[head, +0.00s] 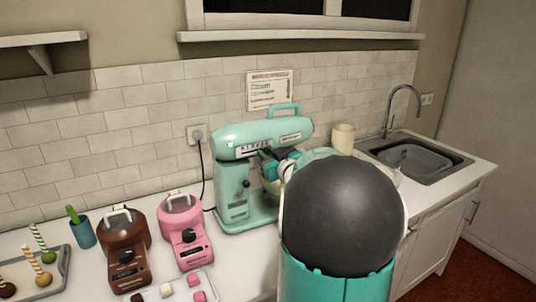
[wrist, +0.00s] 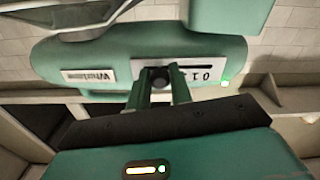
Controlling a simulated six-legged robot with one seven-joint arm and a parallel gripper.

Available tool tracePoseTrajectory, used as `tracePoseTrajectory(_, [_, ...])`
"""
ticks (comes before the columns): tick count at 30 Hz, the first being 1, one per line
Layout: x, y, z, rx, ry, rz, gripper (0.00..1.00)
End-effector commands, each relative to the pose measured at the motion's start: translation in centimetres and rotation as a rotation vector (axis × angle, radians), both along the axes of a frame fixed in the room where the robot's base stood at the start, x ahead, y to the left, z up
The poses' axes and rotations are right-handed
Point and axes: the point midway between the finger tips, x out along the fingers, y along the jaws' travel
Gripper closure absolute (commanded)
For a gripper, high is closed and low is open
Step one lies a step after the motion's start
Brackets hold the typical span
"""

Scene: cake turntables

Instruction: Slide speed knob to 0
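A mint-green stand mixer (head: 232,185) stands on the counter against the tiled wall. In the wrist view, its head (wrist: 90,50) appears upside down with a white speed panel (wrist: 217,66) marked with numbers, 0 and 1 readable at the right. The dark round speed knob (wrist: 159,76) sits toward the panel's left end, away from the 0. My gripper (wrist: 160,84) has one finger on each side of the knob, and the knob fills the gap between them. In the head view, my arm hides part of the mixer and the knob is too small to make out.
A pink machine (head: 182,222) and a brown machine (head: 125,240) stand left of the mixer. A tray of cake pops (head: 63,262) lies at far left. A cream canister (head: 343,138) and a sink (head: 415,160) are to the right. A power cord (head: 202,170) runs to the wall socket.

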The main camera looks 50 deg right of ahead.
Motion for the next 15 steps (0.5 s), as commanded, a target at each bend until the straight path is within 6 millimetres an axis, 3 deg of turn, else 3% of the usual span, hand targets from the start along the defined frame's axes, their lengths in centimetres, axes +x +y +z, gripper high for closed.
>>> tracePoseTrajectory(7, [0.3, 0.8, 0.1, 0.0, -0.001, 0.002, 1.0])
tracePoseTrajectory(15, [1.8, 5.5, 0.1, -0.002, -0.002, 0.005, 1.0])
